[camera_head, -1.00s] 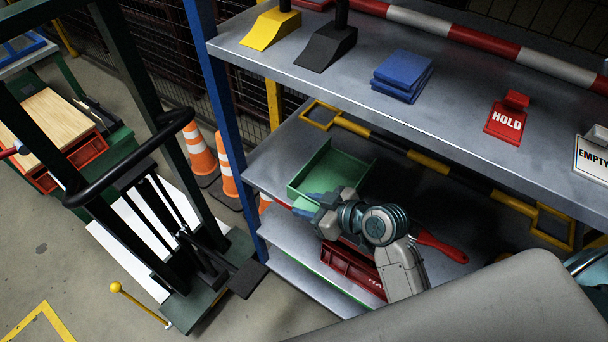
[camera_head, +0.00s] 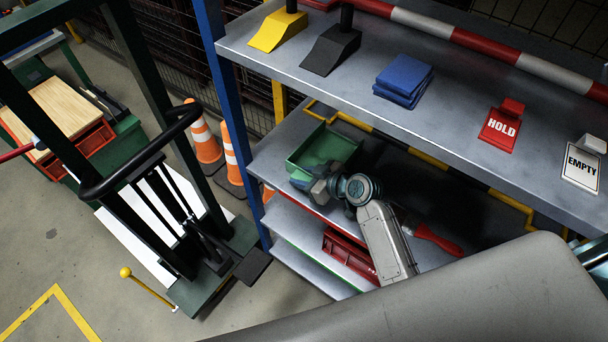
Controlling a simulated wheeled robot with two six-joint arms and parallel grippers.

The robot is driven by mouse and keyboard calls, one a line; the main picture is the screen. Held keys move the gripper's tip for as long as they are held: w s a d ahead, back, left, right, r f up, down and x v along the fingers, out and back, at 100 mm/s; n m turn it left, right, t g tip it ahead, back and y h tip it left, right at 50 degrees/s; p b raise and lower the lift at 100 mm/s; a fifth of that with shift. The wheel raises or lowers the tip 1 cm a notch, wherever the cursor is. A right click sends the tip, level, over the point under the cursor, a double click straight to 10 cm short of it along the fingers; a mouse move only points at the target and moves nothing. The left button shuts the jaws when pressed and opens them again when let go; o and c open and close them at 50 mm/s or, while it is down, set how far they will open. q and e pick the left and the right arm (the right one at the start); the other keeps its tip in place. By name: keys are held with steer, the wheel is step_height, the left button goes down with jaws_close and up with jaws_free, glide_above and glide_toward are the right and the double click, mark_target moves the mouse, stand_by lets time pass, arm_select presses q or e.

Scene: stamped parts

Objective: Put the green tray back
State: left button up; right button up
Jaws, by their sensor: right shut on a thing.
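The green tray (camera_head: 327,143) sits on the middle shelf of the rack, at its left end near the blue upright, inside or beside the yellow marked corner; it looks empty. My right gripper (camera_head: 306,181) is at the tray's near side, shut on its near wall. The fingertips and part of that wall are hidden by the gripper body. I cannot tell whether the tray rests fully on the shelf. My left gripper is not in view.
A red-handled tool (camera_head: 438,240) lies on the middle shelf, right of my arm. A red bin (camera_head: 345,250) is on the shelf below. The upper shelf (camera_head: 300,65) overhangs, holding blue cloths (camera_head: 403,78) and a HOLD sign (camera_head: 500,127). A dark green lift frame (camera_head: 140,70) stands left.

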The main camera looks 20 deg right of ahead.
steer(key=o, duration=0.8)
steer(key=shift+f, duration=0.1)
steer(key=o, duration=0.4)
steer(key=shift+s+d+r, duration=0.2)
steer(key=shift+b+v, duration=1.25)
steer(key=shift+v, duration=4.5)
steer(key=shift+a+r, duration=0.1)
